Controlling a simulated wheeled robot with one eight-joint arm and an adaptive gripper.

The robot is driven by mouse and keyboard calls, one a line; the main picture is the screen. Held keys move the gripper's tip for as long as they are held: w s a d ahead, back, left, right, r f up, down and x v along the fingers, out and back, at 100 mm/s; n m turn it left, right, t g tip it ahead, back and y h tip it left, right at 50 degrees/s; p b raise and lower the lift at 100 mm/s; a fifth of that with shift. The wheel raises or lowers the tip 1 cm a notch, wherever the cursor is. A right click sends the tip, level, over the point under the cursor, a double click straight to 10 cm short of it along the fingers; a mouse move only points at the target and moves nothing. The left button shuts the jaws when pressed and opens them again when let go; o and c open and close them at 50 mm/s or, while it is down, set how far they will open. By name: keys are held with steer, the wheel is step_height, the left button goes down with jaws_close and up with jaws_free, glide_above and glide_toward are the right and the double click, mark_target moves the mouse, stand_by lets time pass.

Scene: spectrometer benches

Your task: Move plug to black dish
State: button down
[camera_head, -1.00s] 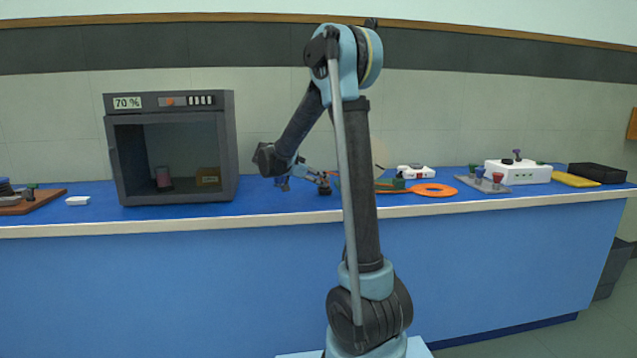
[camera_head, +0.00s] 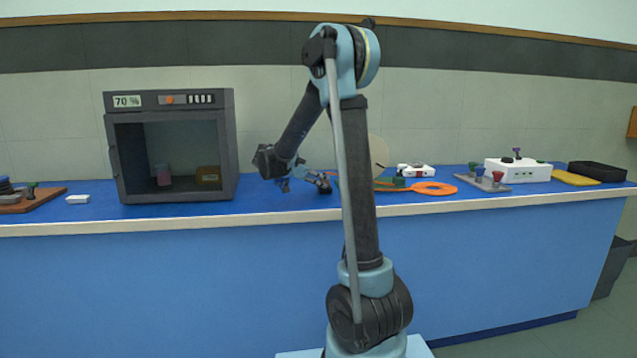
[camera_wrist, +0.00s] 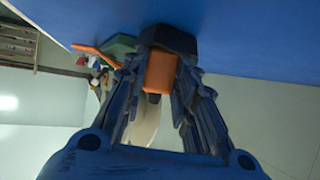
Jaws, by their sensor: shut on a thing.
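The plug (camera_wrist: 160,72) looks orange with a dark, wider end and sits between the fingers of my gripper (camera_wrist: 158,85) in the wrist view. My gripper (camera_head: 323,184) is shut on it, low over the blue bench top left of my arm's upright link in the head view. The dark end shows there as a small dark shape; I cannot tell whether it touches the bench. A low black dish-like container (camera_head: 598,172) lies at the far right end of the bench, well away from my gripper. Its inside is hard to see.
The blue bench (camera_head: 270,196) carries a dark oven-like cabinet (camera_head: 171,100) on the left.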

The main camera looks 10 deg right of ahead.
steer(key=shift+s+f, duration=0.1)
steer(key=shift+f, duration=0.1)
steer(key=c, duration=1.6)
jaws_free()
steer(key=shift+f, duration=0.1)
steer(key=shift+v, duration=5.5)
